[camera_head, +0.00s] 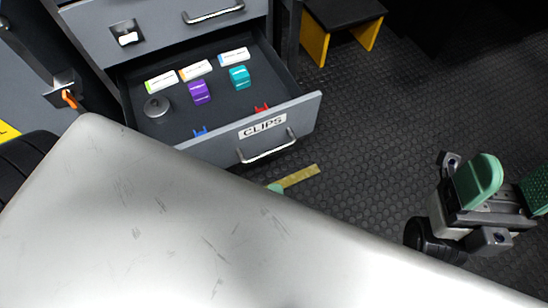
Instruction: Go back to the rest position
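A grey drawer labelled CLIPS (264,126) is pulled out, holding a purple clip (199,92), a teal clip (240,77) and a round grey item (156,106). A yellow strip (300,177) lies below it. A black-topped yellow step (342,14) stands behind. Floor between drawer and gripper is clear.

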